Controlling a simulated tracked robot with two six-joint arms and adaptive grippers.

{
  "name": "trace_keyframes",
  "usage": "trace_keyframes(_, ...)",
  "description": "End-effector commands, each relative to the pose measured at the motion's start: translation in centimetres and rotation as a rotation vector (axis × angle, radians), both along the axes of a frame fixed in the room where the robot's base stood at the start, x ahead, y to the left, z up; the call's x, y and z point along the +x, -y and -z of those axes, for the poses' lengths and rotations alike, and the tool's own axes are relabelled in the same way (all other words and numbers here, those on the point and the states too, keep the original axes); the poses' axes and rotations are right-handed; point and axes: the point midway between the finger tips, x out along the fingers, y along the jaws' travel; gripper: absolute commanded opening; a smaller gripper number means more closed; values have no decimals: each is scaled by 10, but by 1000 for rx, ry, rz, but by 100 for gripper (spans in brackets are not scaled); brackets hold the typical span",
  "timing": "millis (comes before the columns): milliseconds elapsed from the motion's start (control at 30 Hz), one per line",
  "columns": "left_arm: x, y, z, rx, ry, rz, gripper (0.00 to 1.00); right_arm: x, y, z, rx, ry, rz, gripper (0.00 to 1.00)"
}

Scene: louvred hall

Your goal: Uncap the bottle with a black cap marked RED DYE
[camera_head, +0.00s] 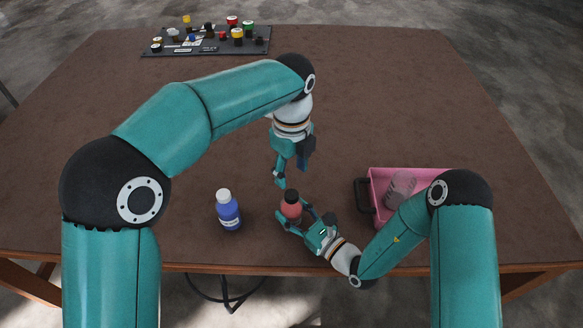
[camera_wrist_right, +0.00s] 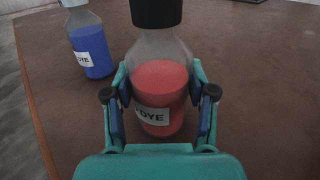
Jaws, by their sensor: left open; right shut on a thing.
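The red dye bottle (camera_head: 291,209) stands upright near the table's front edge. In the right wrist view the bottle (camera_wrist_right: 160,85) is clear with red liquid, a label reading DYE and a black cap (camera_wrist_right: 157,12) on top. My right gripper (camera_head: 294,218) is shut around its body, with a finger on each side in the wrist view (camera_wrist_right: 164,105). My left gripper (camera_head: 281,181) is open and points down just above the bottle.
A blue bottle with a white cap (camera_head: 228,211) stands to the left, and also shows in the right wrist view (camera_wrist_right: 90,45). A pink bin (camera_head: 377,191) with a clear object in it is to the right. A dark board (camera_head: 262,44) with coloured knobs lies at the far left. The table's middle is clear.

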Motion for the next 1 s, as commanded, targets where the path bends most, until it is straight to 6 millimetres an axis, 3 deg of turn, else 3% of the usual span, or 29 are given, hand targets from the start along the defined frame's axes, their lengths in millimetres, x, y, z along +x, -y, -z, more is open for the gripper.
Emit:
trace_keyframes(167, 0, 0, 13, 1, -3, 27, 54, 0, 0, 0, 0, 0, 0, 0)
trace_keyframes(600, 0, 0, 72, 1, -3, 24, 54, 0, 0, 0, 1, 1, 0, 0)
trace_keyframes(1000, 0, 0, 80, 1, -1, 24, 54, 0, 0, 0, 1, 1, 0, 0)
